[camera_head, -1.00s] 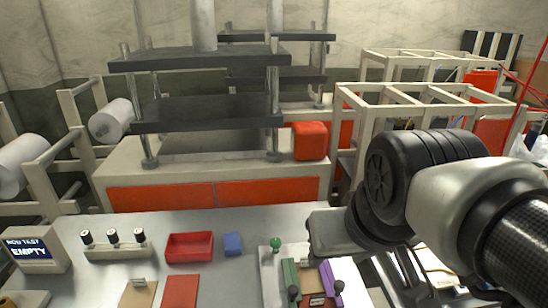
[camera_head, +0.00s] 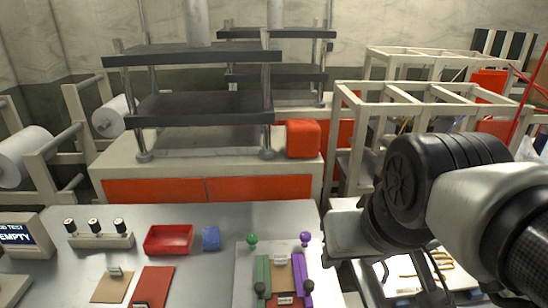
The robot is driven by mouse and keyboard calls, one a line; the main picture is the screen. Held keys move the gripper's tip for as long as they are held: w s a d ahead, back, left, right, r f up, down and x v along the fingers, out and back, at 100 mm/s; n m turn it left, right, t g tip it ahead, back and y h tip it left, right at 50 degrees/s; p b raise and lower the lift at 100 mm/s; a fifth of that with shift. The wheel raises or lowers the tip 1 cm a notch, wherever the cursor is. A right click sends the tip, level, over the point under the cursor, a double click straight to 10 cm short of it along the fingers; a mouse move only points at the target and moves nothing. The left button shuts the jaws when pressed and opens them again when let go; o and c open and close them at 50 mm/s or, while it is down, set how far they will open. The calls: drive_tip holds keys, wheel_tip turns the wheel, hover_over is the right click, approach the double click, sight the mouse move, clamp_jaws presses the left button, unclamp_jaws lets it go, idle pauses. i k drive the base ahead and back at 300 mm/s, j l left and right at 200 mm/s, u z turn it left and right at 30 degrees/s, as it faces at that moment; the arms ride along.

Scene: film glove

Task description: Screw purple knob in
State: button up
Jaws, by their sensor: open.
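The purple knob (camera_head: 305,239) stands at the back right of a pale board (camera_head: 243,268) on the table, near the far end of a purple strip (camera_head: 302,278). A green knob (camera_head: 252,239) stands to its left, near the end of a green strip (camera_head: 262,275). I cannot tell how deep the purple knob sits. My gripper (camera_head: 418,284) is to the right of the board, apart from the purple knob. It is open, and I see nothing in it. Its fingertips are hard to make out at the bottom of the picture.
A red tray (camera_head: 168,240), a blue block (camera_head: 211,238) and a stand with black-topped pegs (camera_head: 98,240) are left of the board. A screen (camera_head: 18,236) is partly cut off at far left. Press machines (camera_head: 190,110) and pale frames (camera_head: 420,100) stand behind the table.

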sight(305, 237)
drive_tip(key=k+j+z, duration=0.25)
drive_tip(key=j, duration=0.25)
drive_tip(key=k+j+z, duration=0.25)
drive_tip(key=k+j, duration=0.1)
drive_tip(key=j, duration=0.05)
